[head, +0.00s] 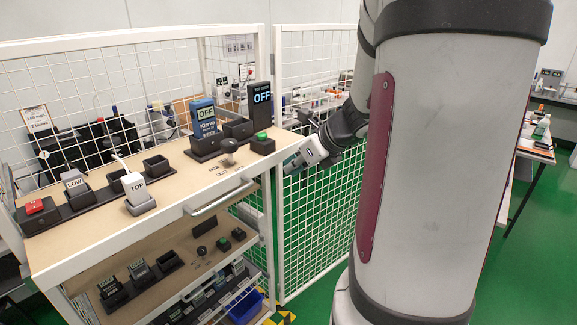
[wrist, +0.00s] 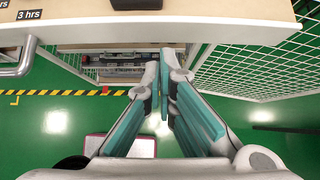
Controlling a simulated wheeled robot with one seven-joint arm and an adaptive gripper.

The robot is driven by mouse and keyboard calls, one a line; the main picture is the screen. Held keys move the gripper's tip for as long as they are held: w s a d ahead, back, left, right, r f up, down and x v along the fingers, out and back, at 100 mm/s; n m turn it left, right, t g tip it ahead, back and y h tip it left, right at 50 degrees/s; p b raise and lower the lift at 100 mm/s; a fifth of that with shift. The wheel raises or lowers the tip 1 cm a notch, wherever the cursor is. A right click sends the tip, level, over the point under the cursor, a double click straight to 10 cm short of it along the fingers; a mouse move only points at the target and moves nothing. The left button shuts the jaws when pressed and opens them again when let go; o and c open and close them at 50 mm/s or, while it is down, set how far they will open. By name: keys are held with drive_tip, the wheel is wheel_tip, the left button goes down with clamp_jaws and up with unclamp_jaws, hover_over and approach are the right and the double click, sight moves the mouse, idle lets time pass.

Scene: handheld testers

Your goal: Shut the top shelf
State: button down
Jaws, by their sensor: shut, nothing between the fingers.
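The top shelf (head: 165,220) is a wood-coloured board with a white front edge and a grey bar handle (head: 221,198). It stands out over the lower shelf in the head view, though I cannot tell exactly how far. In the wrist view its front edge (wrist: 200,27) crosses the top, with the handle (wrist: 20,62) at the left. My gripper (head: 289,166) is near the shelf's front right corner, right of the handle. In the wrist view my gripper (wrist: 163,80) has its teal-padded fingers together and empty. Contact with the shelf cannot be told.
A lower shelf (head: 160,290) holds more devices. White mesh fencing (head: 318,205) stands right. Green floor lies in front.

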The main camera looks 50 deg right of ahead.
drive_tip(key=shift+w, duration=0.25)
drive_tip(key=w, duration=1.6)
drive_tip(key=w+a, duration=0.1)
drive_tip(key=w, duration=0.7)
drive_tip(key=shift+w+b, duration=0.25)
drive_tip(key=shift+b, duration=0.15)
drive_tip(key=shift+w+r, duration=0.15)
